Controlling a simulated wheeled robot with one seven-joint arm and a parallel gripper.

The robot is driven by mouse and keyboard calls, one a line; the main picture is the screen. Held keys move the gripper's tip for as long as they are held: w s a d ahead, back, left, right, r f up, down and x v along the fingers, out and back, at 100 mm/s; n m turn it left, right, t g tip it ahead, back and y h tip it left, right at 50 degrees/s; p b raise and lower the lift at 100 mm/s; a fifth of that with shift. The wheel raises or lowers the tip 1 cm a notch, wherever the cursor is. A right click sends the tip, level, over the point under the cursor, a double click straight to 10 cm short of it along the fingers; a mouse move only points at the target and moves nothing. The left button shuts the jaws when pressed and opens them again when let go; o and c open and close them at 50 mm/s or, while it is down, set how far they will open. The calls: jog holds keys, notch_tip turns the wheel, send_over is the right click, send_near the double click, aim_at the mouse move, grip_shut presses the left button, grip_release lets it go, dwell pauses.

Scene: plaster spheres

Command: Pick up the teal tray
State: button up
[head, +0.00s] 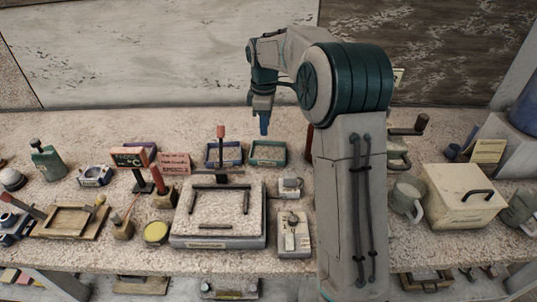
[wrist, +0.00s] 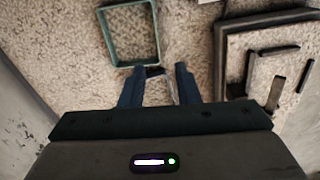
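The teal tray (head: 268,163) is a shallow rectangular tray on the speckled bench top, right of a blue tray, in the head view. In the wrist view its teal rim (wrist: 157,36) shows at the upper left, just beyond my fingertips, with the speckled surface inside it. My gripper (head: 264,129) hangs pointing down above the teal tray in the head view, apart from it. In the wrist view my gripper (wrist: 160,70) has its two blue fingers spread with a gap between them. It holds nothing that I can make out.
The blue tray (head: 223,163) stands close on the left. A large square plaster block (head: 218,242) with a red-topped lever lies in front. A small grey box (head: 290,187) stands nearer the front. A cream box (head: 463,212) and mugs stand right of my arm.

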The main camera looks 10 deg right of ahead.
jog(key=p, duration=0.1)
send_near(266, 157)
jog(key=s+f, duration=0.1)
jog(key=f, duration=0.1)
jog(key=s+f, duration=0.1)
jog(key=f, duration=0.1)
jog(key=s+a+f, duration=0.1)
jog(key=f, duration=0.1)
jog(key=shift+s+f, duration=0.3)
jog(key=shift+s, duration=0.1)
grip_shut()
